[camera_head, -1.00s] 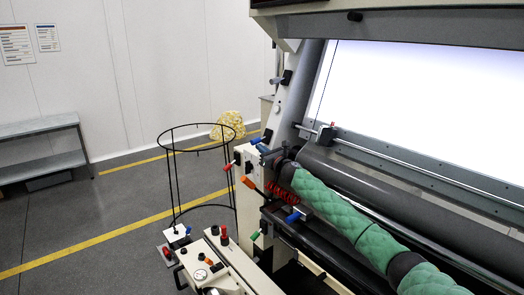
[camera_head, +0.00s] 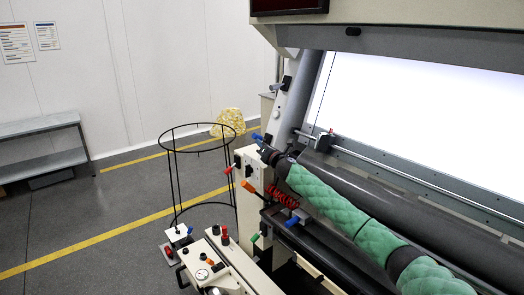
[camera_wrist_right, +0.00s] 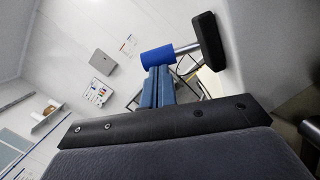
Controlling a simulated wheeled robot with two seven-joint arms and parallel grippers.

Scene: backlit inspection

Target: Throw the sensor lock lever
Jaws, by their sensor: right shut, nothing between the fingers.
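A lever with a bright blue grip (camera_wrist_right: 158,59) on a metal rod and black pivot block (camera_wrist_right: 207,40) shows in the right wrist view, on a cream panel. I take it to be the blue-gripped lever (camera_head: 257,137) at the machine's near end in the head view. My right gripper (camera_head: 264,148), on the green-sleeved arm, is close beside it. In the wrist view, its blue fingers (camera_wrist_right: 160,75) are together and empty, with their tips at the blue grip. Whether they touch it I cannot tell. My left gripper is not in view.
Other handles are close by: red (camera_head: 230,168), orange (camera_head: 249,187), green (camera_head: 255,237) and blue (camera_head: 292,220). A black wire basket frame (camera_head: 201,125) stands left of the machine. The lit panel (camera_head: 430,115) lies behind my arm. Open floor is on the left.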

